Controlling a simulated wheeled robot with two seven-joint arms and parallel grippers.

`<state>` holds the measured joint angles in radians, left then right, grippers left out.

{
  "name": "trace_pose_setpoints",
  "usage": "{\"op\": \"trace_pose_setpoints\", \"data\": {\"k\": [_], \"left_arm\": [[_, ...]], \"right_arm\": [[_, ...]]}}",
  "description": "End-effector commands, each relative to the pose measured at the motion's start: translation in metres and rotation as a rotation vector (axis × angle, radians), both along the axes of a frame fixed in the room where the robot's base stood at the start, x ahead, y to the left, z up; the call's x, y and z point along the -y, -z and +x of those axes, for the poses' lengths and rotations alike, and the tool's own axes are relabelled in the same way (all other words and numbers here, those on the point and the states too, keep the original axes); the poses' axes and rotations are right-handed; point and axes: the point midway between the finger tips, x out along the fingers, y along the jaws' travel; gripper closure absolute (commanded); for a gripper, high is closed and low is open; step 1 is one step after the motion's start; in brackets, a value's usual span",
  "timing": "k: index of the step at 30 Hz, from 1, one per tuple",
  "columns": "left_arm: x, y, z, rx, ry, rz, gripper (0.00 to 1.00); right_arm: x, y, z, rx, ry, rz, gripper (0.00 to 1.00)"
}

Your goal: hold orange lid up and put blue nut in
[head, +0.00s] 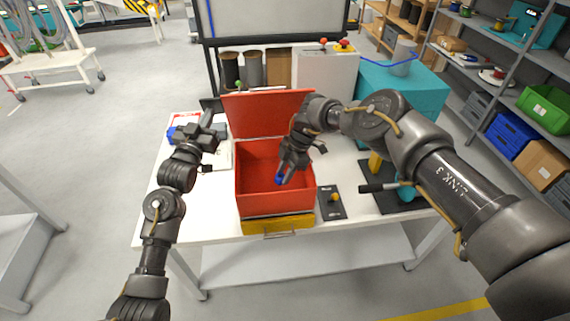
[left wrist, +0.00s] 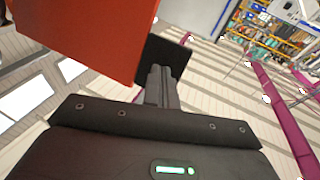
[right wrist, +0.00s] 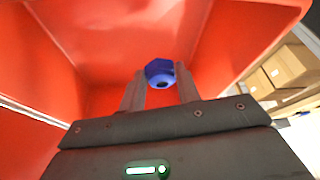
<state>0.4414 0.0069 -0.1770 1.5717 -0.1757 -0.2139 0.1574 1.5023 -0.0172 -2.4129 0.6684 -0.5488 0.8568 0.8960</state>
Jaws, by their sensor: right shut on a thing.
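The orange-red box (head: 275,200) stands on the white table with its orange lid (head: 262,115) raised upright at the back. The lid also fills the upper left of the left wrist view (left wrist: 95,30). My left gripper (head: 208,117) is just left of the lid; its fingers (left wrist: 162,85) look closed together with nothing seen between them. Whether they touch the lid is unclear. My right gripper (head: 284,175) points down into the box opening, shut on the blue nut (right wrist: 159,72). The nut shows at the fingertips in the head view (head: 279,178), with the box's red walls around it.
A yellow drawer (head: 277,226) is under the box front. A teal case (head: 425,88) stands at the back right. A white reel cart (head: 50,65) is far left.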

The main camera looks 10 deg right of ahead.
Motion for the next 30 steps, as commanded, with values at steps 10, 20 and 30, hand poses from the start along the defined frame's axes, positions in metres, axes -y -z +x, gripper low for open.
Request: {"op": "trace_pose_setpoints", "data": {"k": [10,20,30], "left_arm": [[0.000,-0.001,0.000,0.001,-0.001,-0.001,1.00],[0.000,-0.001,0.000,0.001,-0.001,-0.001,1.00],[0.000,-0.001,0.000,0.001,-0.001,-0.001,1.00]], "right_arm": [[0.001,0.041,0.000,-0.002,0.005,-0.001,0.92],[0.000,0.055,0.000,-0.001,0.002,0.000,0.92],[0.000,0.055,0.000,0.000,0.001,0.000,0.60]]}}
